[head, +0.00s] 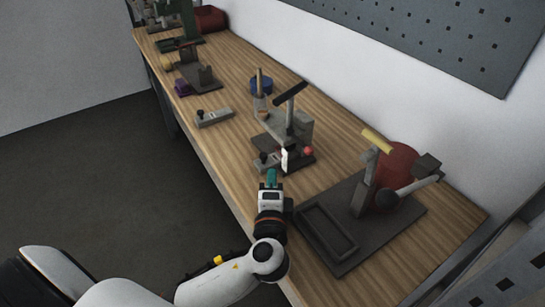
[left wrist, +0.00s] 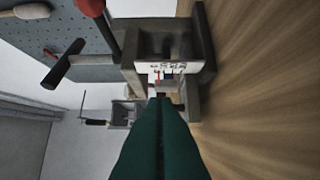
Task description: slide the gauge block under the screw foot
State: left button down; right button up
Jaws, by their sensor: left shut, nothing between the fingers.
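My left gripper (head: 271,178) has teal fingers, which are shut and empty. It is just in front of a small bench fixture (head: 299,127) with a black lever, a white plate and a red knob. A small grey block with a dark knob (head: 266,161) sits at the fixture's near left; it may be the gauge block. A similar grey piece (head: 213,117) lies further left on the bench. In the left wrist view the shut fingers (left wrist: 158,105) point at the fixture's white marked plate (left wrist: 172,68). I cannot make out the screw foot. My right gripper is not in view.
A dark base plate (head: 345,262) with a red round machine (head: 398,160) stands to the right. A blue round container (head: 261,85) is behind the fixture. Several tools stand at the far left.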

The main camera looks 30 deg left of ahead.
aim_at(265, 163)
pick_arm(q)
jog(key=x, duration=0.6)
jog(key=shift+p, duration=0.35)
jog(key=shift+s+a, duration=0.1)
jog(key=shift+s, duration=0.05)
jog(key=shift+s+a, duration=0.6)
